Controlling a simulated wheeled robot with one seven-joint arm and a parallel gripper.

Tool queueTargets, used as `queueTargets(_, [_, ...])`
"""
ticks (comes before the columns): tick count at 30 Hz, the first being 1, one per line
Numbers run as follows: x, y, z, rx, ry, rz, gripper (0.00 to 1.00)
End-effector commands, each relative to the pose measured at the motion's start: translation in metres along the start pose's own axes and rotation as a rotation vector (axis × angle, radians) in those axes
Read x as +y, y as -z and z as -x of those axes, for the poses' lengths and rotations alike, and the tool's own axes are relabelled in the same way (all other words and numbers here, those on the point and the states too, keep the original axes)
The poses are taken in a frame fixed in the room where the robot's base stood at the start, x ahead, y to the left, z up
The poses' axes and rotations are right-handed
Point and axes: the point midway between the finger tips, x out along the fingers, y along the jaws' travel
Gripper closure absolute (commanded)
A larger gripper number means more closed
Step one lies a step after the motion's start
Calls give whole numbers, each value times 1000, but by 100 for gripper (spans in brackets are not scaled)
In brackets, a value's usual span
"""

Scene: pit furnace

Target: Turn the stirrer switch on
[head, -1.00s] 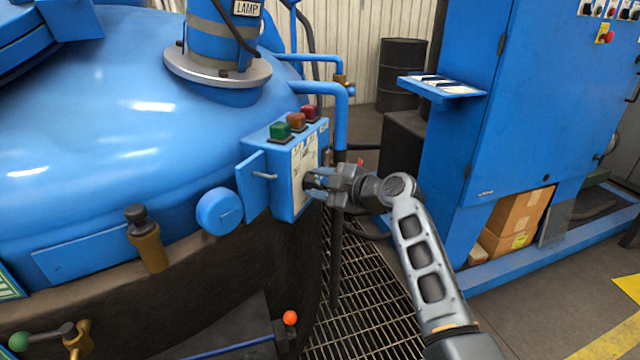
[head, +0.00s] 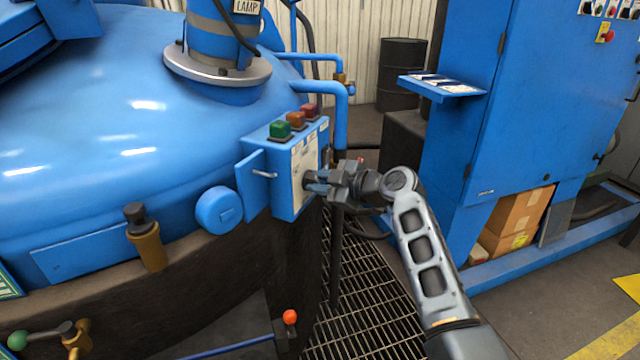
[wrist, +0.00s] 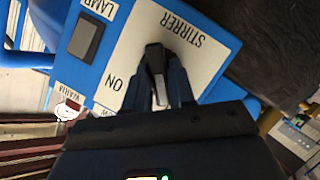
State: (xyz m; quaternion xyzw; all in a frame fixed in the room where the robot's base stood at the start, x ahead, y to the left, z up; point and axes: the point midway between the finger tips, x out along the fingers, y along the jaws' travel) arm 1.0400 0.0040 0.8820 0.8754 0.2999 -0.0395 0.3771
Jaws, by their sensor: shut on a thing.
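The blue control box (head: 284,180) is mounted on the side of the blue vessel, with green, orange and red lamps on top. My gripper (head: 318,183) is at the white panel on the box's right face. In the wrist view, the white panel (wrist: 210,55) reads STIRRER and ON, upside down. The dark switch handle (wrist: 154,57) of the stirrer stands between my fingers (wrist: 158,80), which are shut on it. In the head view my gripper hides the stirrer switch.
A blue cabinet (head: 480,120) with a small shelf (head: 440,87) stands to the right. A blue pipe (head: 341,115) runs down just behind the box. The grated floor (head: 365,310) lies below my arm. A dark drum (head: 402,75) stands at the back.

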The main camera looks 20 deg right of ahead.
Motion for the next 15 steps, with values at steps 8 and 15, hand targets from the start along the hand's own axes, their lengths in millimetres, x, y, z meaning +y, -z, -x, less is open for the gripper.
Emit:
queueTargets(8, [2, -2, 0, 0, 84, -204, 100])
queueTargets(15, [4, -3, -1, -1, 173, -417, 100])
